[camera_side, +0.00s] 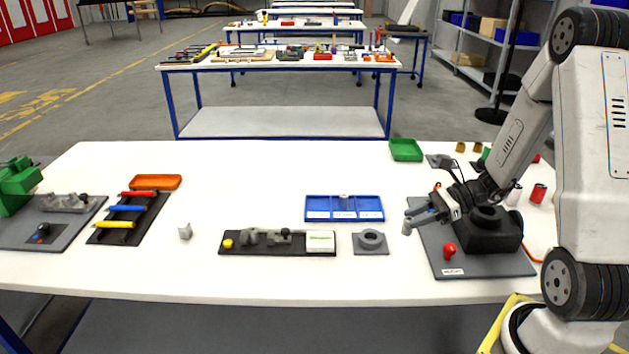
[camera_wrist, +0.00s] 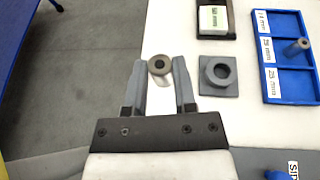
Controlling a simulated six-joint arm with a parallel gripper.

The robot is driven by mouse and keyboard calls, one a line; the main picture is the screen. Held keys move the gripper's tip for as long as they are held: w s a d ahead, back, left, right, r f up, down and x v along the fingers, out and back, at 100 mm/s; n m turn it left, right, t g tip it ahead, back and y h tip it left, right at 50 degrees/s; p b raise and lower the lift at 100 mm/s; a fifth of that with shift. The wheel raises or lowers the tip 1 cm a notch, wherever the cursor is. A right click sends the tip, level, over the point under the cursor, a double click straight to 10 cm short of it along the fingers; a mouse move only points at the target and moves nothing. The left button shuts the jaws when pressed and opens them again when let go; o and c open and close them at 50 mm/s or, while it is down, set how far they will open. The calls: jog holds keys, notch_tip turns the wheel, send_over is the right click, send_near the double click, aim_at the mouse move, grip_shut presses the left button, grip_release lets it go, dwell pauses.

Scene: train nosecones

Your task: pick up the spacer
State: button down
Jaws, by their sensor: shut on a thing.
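In the side view the spacer (camera_side: 407,227) hangs upright below my gripper (camera_side: 418,212), left of the dark grey plate with the black block. How high it is above the white table is hard to tell. Another small cylinder (camera_side: 344,201) stands in the middle compartment of the blue tray (camera_side: 316,215), which also shows in the wrist view (camera_wrist: 268,58).
A grey ring fixture (camera_side: 371,238) on a square plate lies left of my gripper. A black fixture board (camera_side: 290,247) is further left. A red-knobbed piece (camera_side: 449,250) stands on the dark grey plate (camera_side: 480,265). The table's front is clear.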

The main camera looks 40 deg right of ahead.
jog(key=shift+s+a+r, duration=0.2)
jog(key=shift+s+r, duration=0.1)
jog(key=shift+s, duration=0.35)
jog(key=shift+s+a+r, duration=0.15)
jog(key=shift+s+r, duration=0.1)
jog(key=shift+s, duration=0.35)
jog(key=shift+w, duration=0.15)
jog(key=w+d+m+t+h, duration=0.1)
jog(key=w+m+t+h, duration=0.4)
jog(key=w, duration=1.4)
jog(key=shift+w+d+m+h, duration=0.25)
jog(key=shift+w+m+h, duration=0.1)
jog(key=shift+m+h, duration=1.65)
jog(key=w+d+f, duration=0.1)
jog(key=w+f, duration=0.1)
jog(key=w, duration=0.2)
jog(key=w+f, duration=0.3)
jog(key=w, duration=0.1)
jog(key=w+d+f, duration=0.1)
jog(key=w+f, duration=0.2)
jog(key=w, duration=0.1)
jog(key=shift+w+d+f, duration=0.1)
jog(key=shift+d+f, duration=0.05)
jog(key=shift+d, duration=0.2)
jog(key=shift+w+d+f, duration=0.1)
jog(key=shift+w+f, duration=0.4)
